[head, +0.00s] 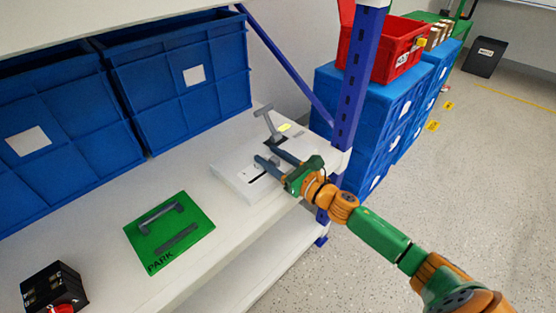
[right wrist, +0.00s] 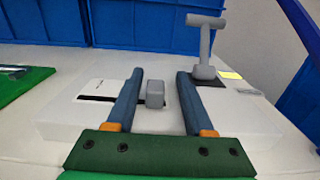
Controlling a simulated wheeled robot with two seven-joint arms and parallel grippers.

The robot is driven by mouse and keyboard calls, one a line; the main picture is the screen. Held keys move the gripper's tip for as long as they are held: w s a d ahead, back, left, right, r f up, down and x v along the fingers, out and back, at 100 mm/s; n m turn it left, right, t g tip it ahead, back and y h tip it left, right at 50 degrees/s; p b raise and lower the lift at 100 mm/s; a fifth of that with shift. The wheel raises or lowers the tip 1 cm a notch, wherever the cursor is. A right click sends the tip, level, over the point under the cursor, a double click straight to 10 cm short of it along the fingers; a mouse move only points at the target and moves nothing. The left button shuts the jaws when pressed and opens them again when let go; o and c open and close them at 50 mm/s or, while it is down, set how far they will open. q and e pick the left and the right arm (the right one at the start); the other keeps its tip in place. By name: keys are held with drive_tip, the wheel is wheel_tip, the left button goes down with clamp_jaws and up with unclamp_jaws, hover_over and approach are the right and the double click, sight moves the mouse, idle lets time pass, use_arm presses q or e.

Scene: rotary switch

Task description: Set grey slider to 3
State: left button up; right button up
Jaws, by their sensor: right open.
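The grey slider is a small block-shaped knob (right wrist: 155,90) on a white box (right wrist: 65,112). A black slot (right wrist: 97,98) runs left from the knob. The white box also shows in the head view (head: 228,177), under my right gripper (head: 262,153). In the right wrist view my right gripper (right wrist: 160,72) is open, with one blue-grey finger on each side of the knob and a gap to both. The scale marks on the box are too small to read. My left gripper is not in view.
A grey T-shaped handle (right wrist: 205,45) stands upright behind the slider, beside a yellow label (right wrist: 230,75). A green PARK board (head: 197,212) with grey handles lies to the left. Blue crates (head: 180,80) stand behind. A blue shelf post (head: 355,90) rises close to the right.

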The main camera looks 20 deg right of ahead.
sight(280, 163)
drive_tip(key=v, duration=0.4)
drive_tip(key=shift+v, duration=0.85)
